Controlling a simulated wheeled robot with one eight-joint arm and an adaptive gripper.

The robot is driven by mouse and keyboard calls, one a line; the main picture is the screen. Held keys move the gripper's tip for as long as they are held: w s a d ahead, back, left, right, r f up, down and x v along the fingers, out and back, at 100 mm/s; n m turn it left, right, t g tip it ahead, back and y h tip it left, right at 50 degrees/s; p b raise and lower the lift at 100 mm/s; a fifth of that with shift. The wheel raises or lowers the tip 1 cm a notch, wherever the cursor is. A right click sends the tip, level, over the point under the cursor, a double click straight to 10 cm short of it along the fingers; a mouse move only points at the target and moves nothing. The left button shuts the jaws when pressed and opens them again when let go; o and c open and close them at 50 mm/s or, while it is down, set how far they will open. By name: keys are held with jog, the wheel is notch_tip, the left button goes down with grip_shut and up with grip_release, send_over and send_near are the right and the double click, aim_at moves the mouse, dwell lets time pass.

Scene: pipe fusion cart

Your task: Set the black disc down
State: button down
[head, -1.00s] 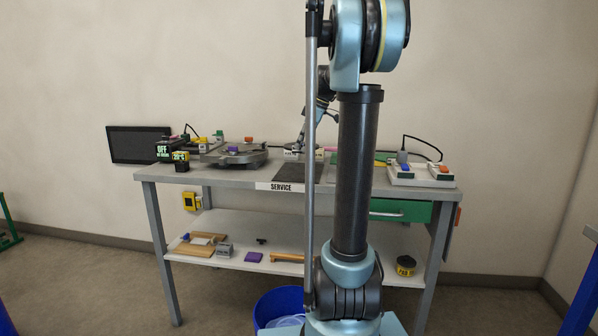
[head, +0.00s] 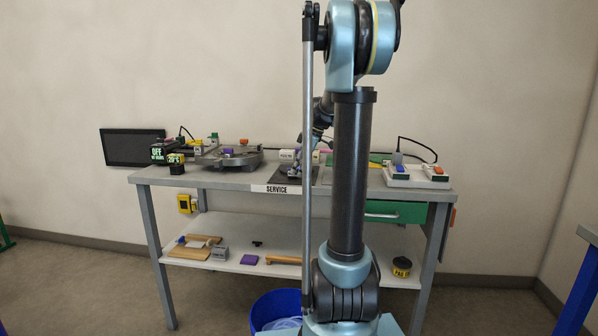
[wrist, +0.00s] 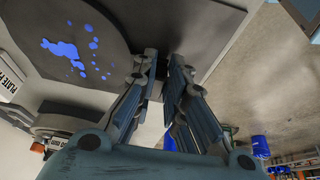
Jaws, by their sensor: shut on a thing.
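The black disc (wrist: 100,62) is a wide, flat dark plate with bright blue spots on its face, at the upper left of the wrist view. My gripper (wrist: 163,75) is shut on it at its edge, near the fingertips. In the head view my gripper (head: 295,170) is low over the dark service mat (head: 283,179) on the bench top. The disc is too small and covered to make out there. I cannot tell whether it touches the mat.
The grey bench (head: 225,182) has a round grey fixture (head: 242,159) left of the mat and a white switch box (head: 415,178) at the right. A black screen (head: 132,147) is at the back left. A blue bin (head: 277,306) stands in front below.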

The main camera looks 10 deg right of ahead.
jog(key=c, duration=1.6)
grip_release()
jog(key=shift+c, duration=0.2)
jog(key=v, duration=1.2)
jog(key=s+a+f+m+h, duration=0.1)
jog(key=s+a+f+m, duration=0.15)
jog(key=s+f, duration=0.45)
jog(key=s+a+f+m+h, duration=0.1)
jog(key=s+a+f+m, duration=0.2)
jog(key=s, duration=0.8)
jog(key=s+d+f+m+h, duration=0.1)
jog(key=s+f+m, duration=0.7)
jog(key=s+f, duration=0.8)
jog(key=shift+s+d+f+m+t+h, duration=0.35)
jog(key=shift+f+h, duration=0.25)
jog(key=shift+f, duration=0.2)
